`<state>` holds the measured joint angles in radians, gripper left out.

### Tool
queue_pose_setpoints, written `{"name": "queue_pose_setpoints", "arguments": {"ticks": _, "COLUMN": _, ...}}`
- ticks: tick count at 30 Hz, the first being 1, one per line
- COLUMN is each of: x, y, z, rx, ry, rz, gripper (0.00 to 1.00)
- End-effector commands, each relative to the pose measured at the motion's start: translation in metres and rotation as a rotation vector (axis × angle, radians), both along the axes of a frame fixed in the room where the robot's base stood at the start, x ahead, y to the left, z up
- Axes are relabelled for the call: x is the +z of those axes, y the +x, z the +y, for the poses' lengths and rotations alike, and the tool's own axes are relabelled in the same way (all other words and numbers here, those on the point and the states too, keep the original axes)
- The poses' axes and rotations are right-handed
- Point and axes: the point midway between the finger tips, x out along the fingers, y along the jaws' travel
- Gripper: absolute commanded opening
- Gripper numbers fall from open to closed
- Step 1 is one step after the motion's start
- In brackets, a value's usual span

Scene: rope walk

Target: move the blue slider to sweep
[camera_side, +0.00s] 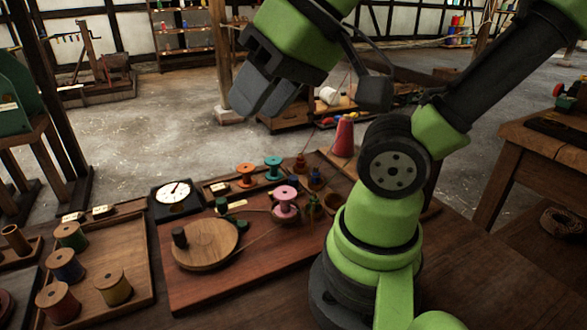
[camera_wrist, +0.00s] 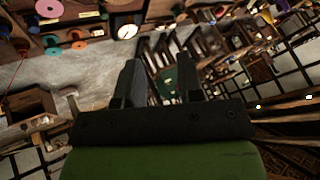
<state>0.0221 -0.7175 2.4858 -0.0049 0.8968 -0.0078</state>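I cannot pick out the blue slider for sure in either view. A small dark blue piece (camera_side: 316,179) stands on the wooden board (camera_side: 205,293) in the side view, near a pink spool (camera_side: 285,203), but it is too small to identify. No lettering reading "sweep" is legible. My gripper (camera_side: 257,108) is raised high above and behind the board in the side view, touching nothing. In the wrist view my gripper (camera_wrist: 157,72) shows its two dark fingers apart, with nothing between them.
A round wooden disc (camera_side: 208,245) with a dark knob sits on the board. A white-faced dial (camera_side: 174,197) stands at its back left corner; it also shows in the wrist view (camera_wrist: 127,31). A tray (camera_side: 130,260) of thread spools lies left. A red cone (camera_side: 343,137) stands behind.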

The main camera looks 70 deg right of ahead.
Motion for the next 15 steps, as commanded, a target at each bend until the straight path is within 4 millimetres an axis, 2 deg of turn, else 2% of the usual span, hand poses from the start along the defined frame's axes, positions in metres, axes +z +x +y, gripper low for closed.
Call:
{"name": "queue_pose_setpoints", "arguments": {"ticks": 5, "x": -0.01, "y": 0.031, "z": -0.033, "rx": -0.105, "ry": -0.056, "rz": 0.115, "gripper": 0.37}}
{"name": "queue_pose_setpoints", "arguments": {"ticks": 10, "x": -0.036, "y": 0.062, "z": -0.093, "rx": -0.225, "ry": -0.099, "rz": 0.274, "gripper": 0.37}}
{"name": "queue_pose_setpoints", "arguments": {"ticks": 15, "x": -0.079, "y": 0.07, "z": -0.161, "rx": -0.319, "ry": -0.097, "rz": 0.438, "gripper": 0.37}}
